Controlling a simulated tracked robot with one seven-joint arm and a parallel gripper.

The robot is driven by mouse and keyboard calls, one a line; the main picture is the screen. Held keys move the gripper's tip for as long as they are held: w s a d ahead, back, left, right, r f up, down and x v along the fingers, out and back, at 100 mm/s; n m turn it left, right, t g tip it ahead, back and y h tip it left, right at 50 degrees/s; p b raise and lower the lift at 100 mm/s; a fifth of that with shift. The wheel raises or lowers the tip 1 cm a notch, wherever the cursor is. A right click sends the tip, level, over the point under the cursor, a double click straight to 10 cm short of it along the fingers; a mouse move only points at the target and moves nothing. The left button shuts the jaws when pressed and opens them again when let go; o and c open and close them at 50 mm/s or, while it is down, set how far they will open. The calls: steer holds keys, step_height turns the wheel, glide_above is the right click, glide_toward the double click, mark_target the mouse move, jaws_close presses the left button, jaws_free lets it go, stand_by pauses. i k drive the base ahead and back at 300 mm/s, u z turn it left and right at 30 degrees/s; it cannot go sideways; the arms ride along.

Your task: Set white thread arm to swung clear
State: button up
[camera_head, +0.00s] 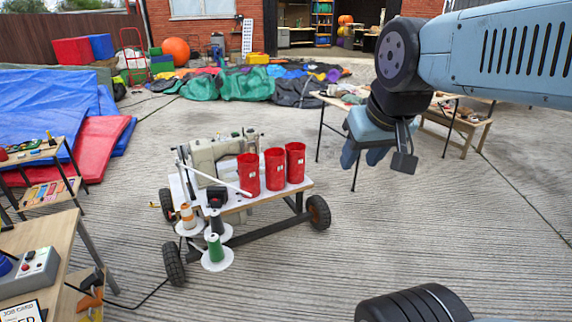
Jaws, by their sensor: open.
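A white thread arm (218,179), a thin rod, slants down to the right in front of a cream sewing machine (215,152). Its right end appears near the leftmost red cup; I cannot tell if they touch. The machine stands on a white-topped wheeled cart (236,205). My gripper (364,163) is open and empty, pointing down, in the air to the right of the cart and well apart from the rod. Its fingertips are partly hard to make out.
Several red cups (273,169) stand on the cart's right side. A workbench with a grey control box (30,272) is at the lower left, its cable running to the cart. A trestle table (345,98) stands behind my arm. Concrete right of the cart is clear.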

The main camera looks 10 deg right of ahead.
mark_target(178, 163)
steer(key=z, duration=0.75)
steer(key=k, duration=0.95)
steer(key=u, duration=1.2)
steer(key=i, duration=1)
steer(key=u, duration=0.05)
